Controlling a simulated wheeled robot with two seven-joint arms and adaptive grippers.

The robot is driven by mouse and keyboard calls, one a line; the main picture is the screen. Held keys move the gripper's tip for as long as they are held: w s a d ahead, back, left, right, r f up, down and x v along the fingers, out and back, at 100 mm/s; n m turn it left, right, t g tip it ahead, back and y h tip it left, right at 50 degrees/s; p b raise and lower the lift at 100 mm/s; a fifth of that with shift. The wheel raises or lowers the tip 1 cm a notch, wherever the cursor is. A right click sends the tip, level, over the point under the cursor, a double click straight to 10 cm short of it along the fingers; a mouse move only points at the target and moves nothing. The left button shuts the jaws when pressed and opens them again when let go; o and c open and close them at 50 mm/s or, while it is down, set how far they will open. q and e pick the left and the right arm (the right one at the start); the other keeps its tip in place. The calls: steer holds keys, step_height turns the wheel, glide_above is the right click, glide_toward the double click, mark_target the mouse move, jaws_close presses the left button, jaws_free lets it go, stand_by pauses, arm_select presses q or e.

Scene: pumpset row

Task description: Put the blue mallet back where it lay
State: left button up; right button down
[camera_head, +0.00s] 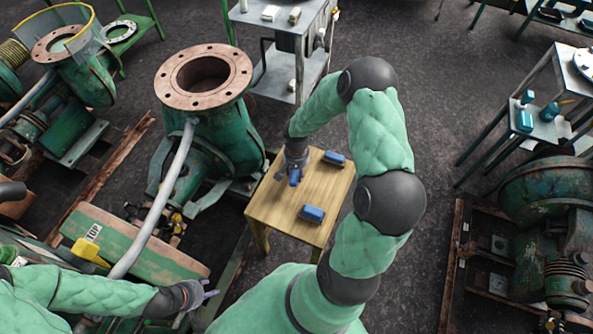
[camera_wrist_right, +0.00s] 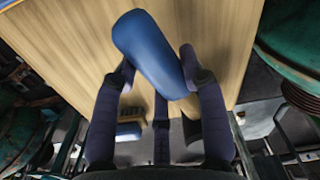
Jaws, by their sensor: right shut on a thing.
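My right gripper (camera_head: 292,170) is over the left part of a small wooden table (camera_head: 275,205) and is shut on a blue thing, apparently the blue mallet (camera_head: 294,178). In the right wrist view the rounded blue mallet head (camera_wrist_right: 150,48) shows at the fingertips of the gripper (camera_wrist_right: 157,75), tilted, with the wooden top behind it. Its handle is hidden, and I cannot tell whether it touches the table. My left gripper (camera_head: 208,291) is empty at the lower left, its fingers apart, away from the table.
Two other blue items lie on the table: one near the back right corner (camera_head: 334,158), one near the front right (camera_head: 312,213). Between them is bare wood. A green pump with a rusty flange (camera_head: 203,78) stands left of the table, close to it. A grey trolley (camera_head: 280,22) stands behind.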

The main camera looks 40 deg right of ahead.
steer(key=shift+f+b, duration=0.4)
steer(key=c, duration=0.6)
jaws_free()
steer(key=shift+r+p, duration=1.1)
steer(key=shift+r, duration=0.45)
